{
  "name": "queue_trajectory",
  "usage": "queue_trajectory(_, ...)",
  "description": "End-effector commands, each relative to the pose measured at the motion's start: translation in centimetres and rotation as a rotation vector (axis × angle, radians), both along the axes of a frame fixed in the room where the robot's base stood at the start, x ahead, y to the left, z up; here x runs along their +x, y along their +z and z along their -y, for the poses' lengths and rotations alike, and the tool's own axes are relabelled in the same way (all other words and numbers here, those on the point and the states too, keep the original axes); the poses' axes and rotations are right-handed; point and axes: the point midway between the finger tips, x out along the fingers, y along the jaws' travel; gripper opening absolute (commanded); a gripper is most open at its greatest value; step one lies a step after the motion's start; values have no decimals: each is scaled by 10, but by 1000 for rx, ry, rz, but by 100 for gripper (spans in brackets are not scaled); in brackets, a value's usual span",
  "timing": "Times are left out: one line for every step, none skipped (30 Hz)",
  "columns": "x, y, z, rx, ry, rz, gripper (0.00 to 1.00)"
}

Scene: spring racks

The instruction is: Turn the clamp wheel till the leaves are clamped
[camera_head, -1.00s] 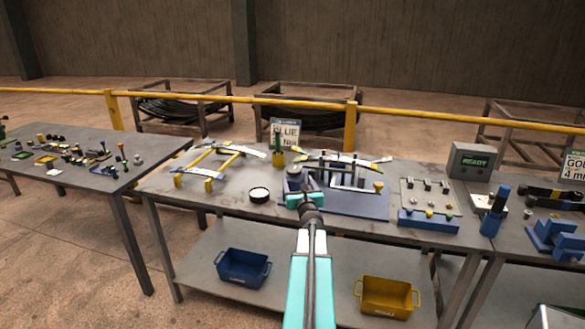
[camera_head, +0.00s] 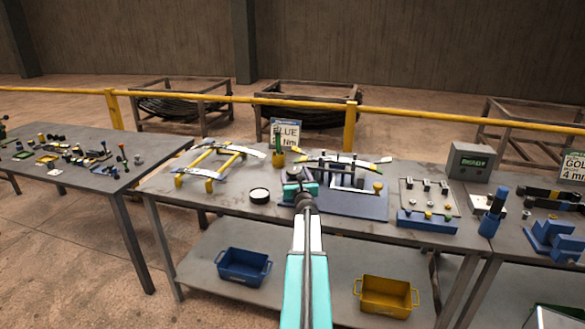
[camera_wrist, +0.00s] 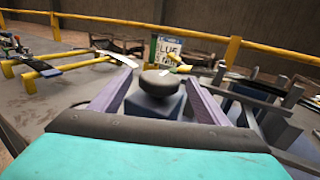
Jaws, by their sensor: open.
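The clamp wheel is a dark round knob (camera_wrist: 157,83) on a blue-grey block, in the middle of the wrist view. My gripper (camera_wrist: 152,92) is open, with one finger on each side of the wheel; I cannot tell whether they touch it. In the head view my gripper (camera_head: 299,183) is at the left end of the clamp fixture and largely hides the wheel. The leaves (camera_head: 340,158) lie as a curved stack across the top of the fixture, whose blue base plate (camera_head: 358,207) sits on the table. Whether the leaves are pressed tight cannot be seen.
A yellow rack with leaves (camera_head: 212,160) stands left of the fixture, with a round black-rimmed pot (camera_head: 259,195) between. A blue sign (camera_head: 285,133) stands behind. A display box reading READY (camera_head: 472,161) is at right. Blue (camera_head: 243,267) and yellow (camera_head: 386,296) bins sit below.

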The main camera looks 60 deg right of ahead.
Motion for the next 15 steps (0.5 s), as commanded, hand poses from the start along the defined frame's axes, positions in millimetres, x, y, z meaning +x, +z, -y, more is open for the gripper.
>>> queue_trajectory(4,1,5,1,0,1,69)
queue_trajectory(6,1,7,0,0,0,69)
queue_trajectory(8,1,9,0,0,0,69)
queue_trajectory(10,1,11,-1,0,-1,69)
queue_trajectory(11,1,13,-1,0,-1,69)
queue_trajectory(14,1,15,-1,0,-1,69)
queue_trajectory(15,1,17,-1,0,-1,69)
queue_trajectory(17,1,18,-1,0,-1,69)
queue_trajectory(19,1,21,0,0,0,69)
queue_trajectory(21,1,23,0,0,0,69)
queue_trajectory(22,1,24,0,0,0,69)
queue_trajectory(25,1,27,0,0,0,69)
queue_trajectory(26,1,28,0,0,0,69)
queue_trajectory(28,1,30,-1,0,-1,69)
queue_trajectory(30,1,32,-1,0,-1,69)
